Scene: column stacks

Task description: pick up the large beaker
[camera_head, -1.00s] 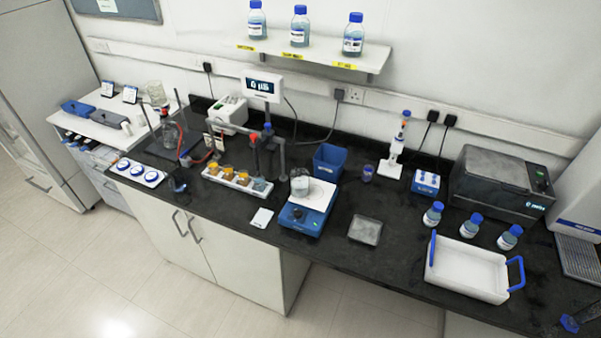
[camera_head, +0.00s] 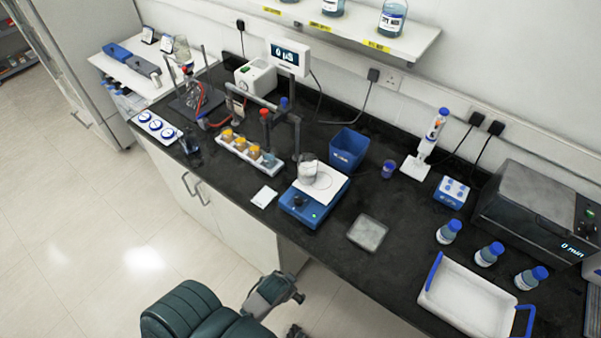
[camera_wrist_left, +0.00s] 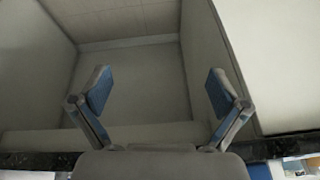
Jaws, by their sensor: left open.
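A clear glass beaker (camera_head: 308,168) stands upright on the white top of a blue instrument (camera_head: 314,199) near the middle of the black bench. A pale content seems to fill its lower part. My left gripper (camera_head: 297,314) is at the bottom of the head view, in front of the bench and clear of the beaker. In the left wrist view its two blue-padded fingers (camera_wrist_left: 160,92) are spread apart with nothing between them. The beaker is not recognisable in that view. My right gripper is not in view.
A vial rack (camera_head: 247,156) and pipe-like stand (camera_head: 281,117) are left of the beaker. A blue bin (camera_head: 348,149) is behind it, and a clear square dish (camera_head: 368,234) to its right. A white tray (camera_head: 466,306) and several bottles stand farther right.

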